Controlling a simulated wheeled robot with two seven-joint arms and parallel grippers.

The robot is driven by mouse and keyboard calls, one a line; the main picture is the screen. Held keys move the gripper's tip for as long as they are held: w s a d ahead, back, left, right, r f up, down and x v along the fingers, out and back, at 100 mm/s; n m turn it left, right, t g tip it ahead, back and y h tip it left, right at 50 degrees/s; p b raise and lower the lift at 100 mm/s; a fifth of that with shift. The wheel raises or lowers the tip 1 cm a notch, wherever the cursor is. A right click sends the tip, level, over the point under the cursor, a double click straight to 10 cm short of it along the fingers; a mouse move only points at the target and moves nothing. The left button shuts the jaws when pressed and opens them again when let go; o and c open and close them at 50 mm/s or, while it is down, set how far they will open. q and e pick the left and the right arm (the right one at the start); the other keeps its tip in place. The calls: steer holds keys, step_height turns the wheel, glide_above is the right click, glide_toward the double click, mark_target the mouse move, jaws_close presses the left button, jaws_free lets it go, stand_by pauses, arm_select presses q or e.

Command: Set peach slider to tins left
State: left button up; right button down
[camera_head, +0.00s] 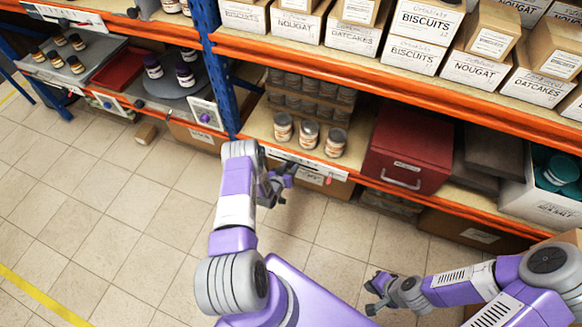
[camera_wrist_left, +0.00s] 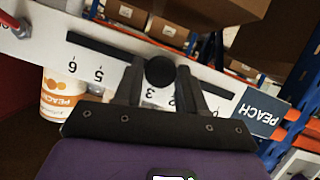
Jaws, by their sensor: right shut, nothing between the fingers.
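The peach slider is a round black knob (camera_wrist_left: 160,72) in a dark slot on a white numbered strip, with a dark blue PEACH label (camera_wrist_left: 258,108) at one end in the left wrist view. The knob stands at about the 3, with 2, 5 and 6 also legible. My left gripper (camera_head: 284,177) is at the strip (camera_head: 310,170) on the shelf edge, its fingers (camera_wrist_left: 161,80) close against both sides of the knob. Three tins (camera_head: 308,135) stand in a front row above; a PEACH tin (camera_wrist_left: 62,95) shows in the wrist view. My right gripper (camera_head: 376,291) is shut and empty over the floor.
More tins (camera_head: 312,92) sit in shadow behind the front row. A red box (camera_head: 405,150) stands right of the tins. A blue upright (camera_head: 218,75) stands left of them. Cartons fill the upper shelf. The tiled floor (camera_head: 110,220) at left is clear.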

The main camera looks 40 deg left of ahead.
arm_select(q)
steer(key=o, duration=0.3)
steer(key=p+v, duration=0.2)
steer(key=v, duration=0.5)
steer(key=shift+s+r+p, duration=0.1)
steer(key=shift+s+p, duration=0.2)
steer(key=shift+p, duration=0.1)
